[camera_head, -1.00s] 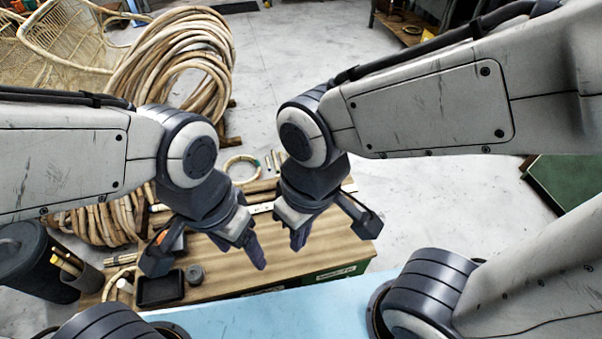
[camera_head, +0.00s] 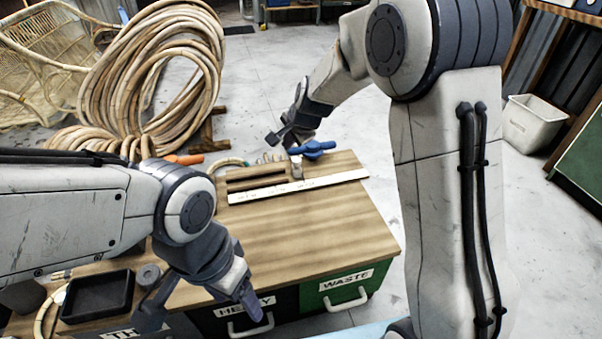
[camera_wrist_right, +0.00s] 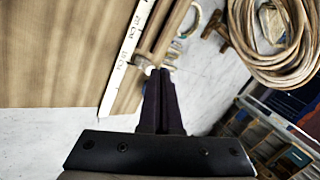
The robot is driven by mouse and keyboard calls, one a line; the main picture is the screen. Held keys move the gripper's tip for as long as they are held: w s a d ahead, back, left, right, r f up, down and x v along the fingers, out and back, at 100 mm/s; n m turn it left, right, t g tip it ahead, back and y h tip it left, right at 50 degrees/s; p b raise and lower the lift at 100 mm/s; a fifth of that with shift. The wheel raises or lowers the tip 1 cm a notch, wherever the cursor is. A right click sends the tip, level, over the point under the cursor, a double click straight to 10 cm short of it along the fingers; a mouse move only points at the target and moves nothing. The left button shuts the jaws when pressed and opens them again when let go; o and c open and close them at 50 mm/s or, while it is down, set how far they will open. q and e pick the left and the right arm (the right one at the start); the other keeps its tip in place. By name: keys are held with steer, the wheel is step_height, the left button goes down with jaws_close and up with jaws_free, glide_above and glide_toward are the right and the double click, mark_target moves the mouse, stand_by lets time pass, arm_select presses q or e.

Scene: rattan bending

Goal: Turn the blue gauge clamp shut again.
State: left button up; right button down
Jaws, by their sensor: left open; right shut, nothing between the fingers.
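The blue gauge clamp (camera_head: 313,149) sits at the back right of the wooden table, at the end of the slotted gauge (camera_head: 262,180) behind a white measuring strip (camera_head: 298,187). My right gripper (camera_head: 290,136) is just behind and left of the clamp in the head view. Its dark fingers (camera_wrist_right: 163,75) are together and empty in the right wrist view, with the gauge end close to their tips. My left gripper (camera_head: 243,292) is open and empty over the table's front left.
A black tray (camera_head: 97,296) and a grey cup-like piece (camera_head: 148,275) are at the table's left. Coiled rattan (camera_head: 160,80) stands behind. An orange-handled tool (camera_head: 184,159) lies at the back left. The table's middle is clear.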

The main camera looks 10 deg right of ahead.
arm_select(q)
step_height(320, 180, down, 8)
steer(key=b, duration=0.5)
steer(key=shift+r, duration=0.15)
arm_select(e)
steer(key=w+d+f+m+t+h, duration=0.1)
steer(key=w+d+f+m, duration=0.3)
steer(key=w+d+f, duration=0.3)
step_height(320, 180, down, 3)
steer(key=shift+d+r+m+t, duration=0.15)
steer(key=shift+d+m+t, duration=0.15)
steer(key=shift+d+m, duration=0.15)
